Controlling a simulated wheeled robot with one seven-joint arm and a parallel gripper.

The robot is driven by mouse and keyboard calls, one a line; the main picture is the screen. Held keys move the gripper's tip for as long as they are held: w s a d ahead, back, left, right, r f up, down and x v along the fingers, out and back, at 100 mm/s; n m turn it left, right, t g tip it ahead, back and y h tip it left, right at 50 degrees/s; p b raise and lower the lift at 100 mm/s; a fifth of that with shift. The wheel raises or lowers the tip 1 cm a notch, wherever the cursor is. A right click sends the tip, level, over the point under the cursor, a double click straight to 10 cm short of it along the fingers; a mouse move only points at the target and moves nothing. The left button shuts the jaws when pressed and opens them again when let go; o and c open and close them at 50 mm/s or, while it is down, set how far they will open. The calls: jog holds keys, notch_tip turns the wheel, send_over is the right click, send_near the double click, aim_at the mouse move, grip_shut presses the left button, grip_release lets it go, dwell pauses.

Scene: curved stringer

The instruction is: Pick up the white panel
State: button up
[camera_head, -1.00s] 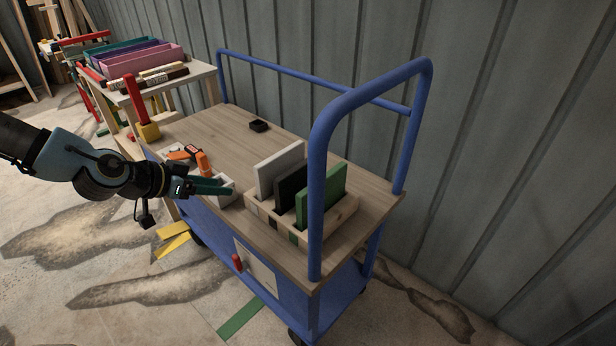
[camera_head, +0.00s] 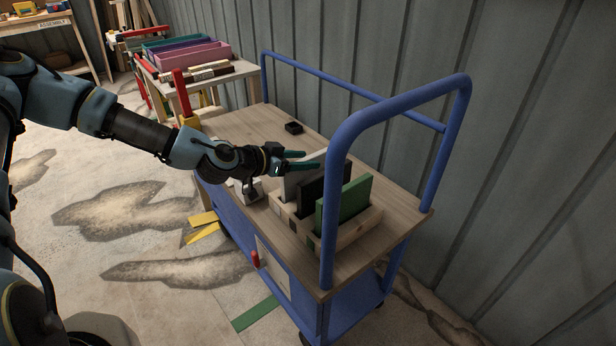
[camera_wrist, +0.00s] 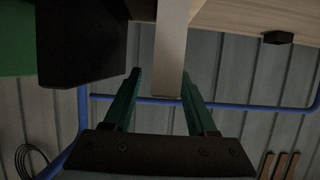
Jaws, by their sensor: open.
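The white panel (camera_head: 292,187) stands on edge in a slotted wooden rack (camera_head: 345,236) on the cart, left of a black panel and a green panel. My gripper (camera_head: 310,160) is at its upper part, and its fingers partly hide it. In the wrist view the panel shows edge-on as a pale strip (camera_wrist: 171,50). It reaches between the two green fingers of my gripper (camera_wrist: 161,76), close to the right finger. The fingers are apart, with a gap visible to the left of the panel. Whether the right finger touches it, I cannot tell.
The black panel (camera_head: 312,197) and green panel (camera_head: 346,206) stand close beside it. The cart's blue handle (camera_head: 343,150) rises at the right. A small black box (camera_head: 293,127) lies on the cart top (camera_head: 250,122). Corrugated wall stands behind.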

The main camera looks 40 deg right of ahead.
jog(key=shift+x, duration=1.2)
grip_shut()
dwell(0.5)
